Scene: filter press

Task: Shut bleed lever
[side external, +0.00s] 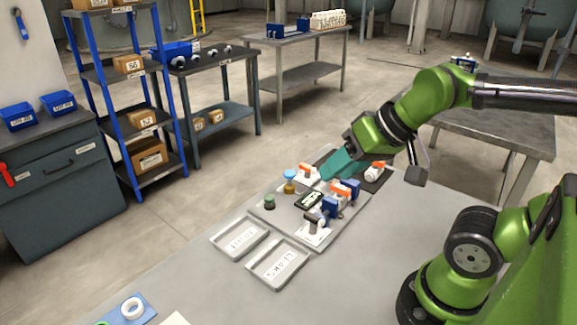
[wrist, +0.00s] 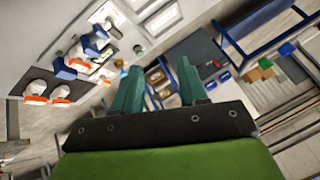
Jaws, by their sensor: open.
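My gripper (side external: 327,174) has two teal fingers and hovers over the back of the grey fixture plate (side external: 283,212) on the bench. In the wrist view my gripper (wrist: 158,72) shows its fingers apart with nothing between them. The plate carries small fittings with orange levers, one orange lever (side external: 305,167) at the back left and another (side external: 379,164) at the right. Blue handles (side external: 329,207) stand near the plate's front right. In the wrist view the orange levers (wrist: 36,99) lie to the left, outside the fingers. I cannot tell which lever is the bleed lever.
A blue-topped brass knob (side external: 290,182) and a green knob (side external: 269,202) stand on the plate's left side, beside a dark display (side external: 309,200). Two labelled trays, a left one (side external: 216,240) and a right one (side external: 252,268), lie in front. The bench's front is mostly clear.

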